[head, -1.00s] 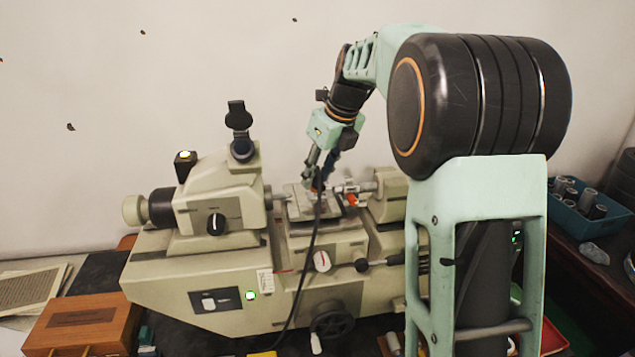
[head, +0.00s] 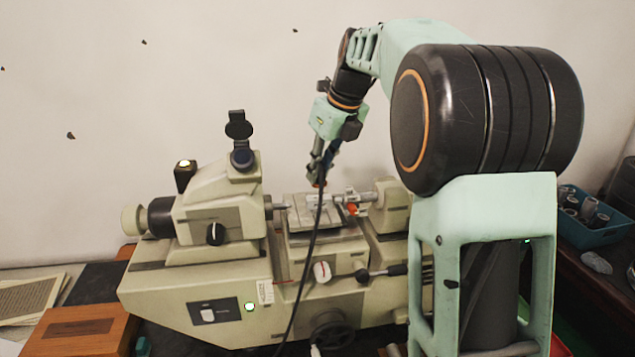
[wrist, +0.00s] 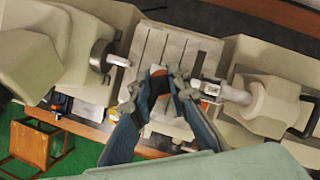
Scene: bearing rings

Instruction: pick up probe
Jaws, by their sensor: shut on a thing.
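My gripper (head: 321,180) is above the measuring machine's small slotted stage (head: 335,236). In the wrist view its two dark blue-grey fingers (wrist: 160,82) are closed in on a small orange-red and dark piece, the probe (wrist: 158,72). The fingers hide most of the probe. In the head view a black cable (head: 313,235) hangs from the fingertips down across the front of the machine. The probe appears held just above the stage; whether it touches anything below cannot be told.
The cream machine (head: 200,285) has an eyepiece head (head: 215,195) on the left and a tailstock (head: 388,205) on the right, close to my gripper. A wooden box (head: 85,330) lies front left and a blue bin (head: 590,220) at right. The space above the machine is open.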

